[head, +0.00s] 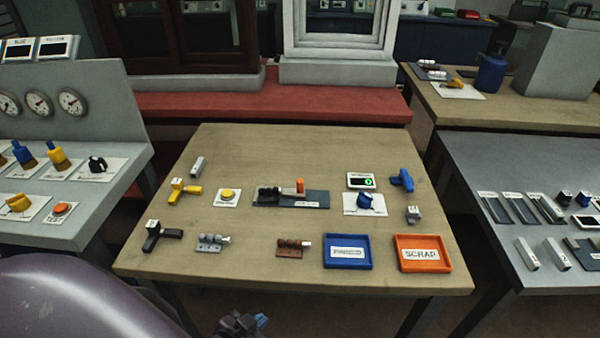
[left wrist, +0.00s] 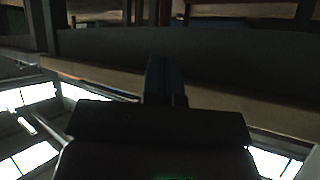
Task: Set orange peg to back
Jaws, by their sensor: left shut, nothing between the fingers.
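The orange peg (head: 300,185) stands upright on a dark plate (head: 319,196) with a white label, in the middle of the wooden table. A black part (head: 268,194) sits on the same plate, left of the peg. The peg's exact slot is too small to tell. My left gripper (head: 243,325) is at the bottom edge of the head view, off the table's front edge and well away from the peg. Its fingers (left wrist: 166,80) are together and empty in the dark left wrist view. My right gripper is not in view.
The table (head: 300,147) also holds a yellow button (head: 229,196), a blue knob (head: 370,200), a small display (head: 361,181), a blue tray (head: 370,262) and an orange scrap tray (head: 453,255). Brown (head: 289,250) and grey (head: 208,246) blocks lie near the front. The table's back strip is clear.

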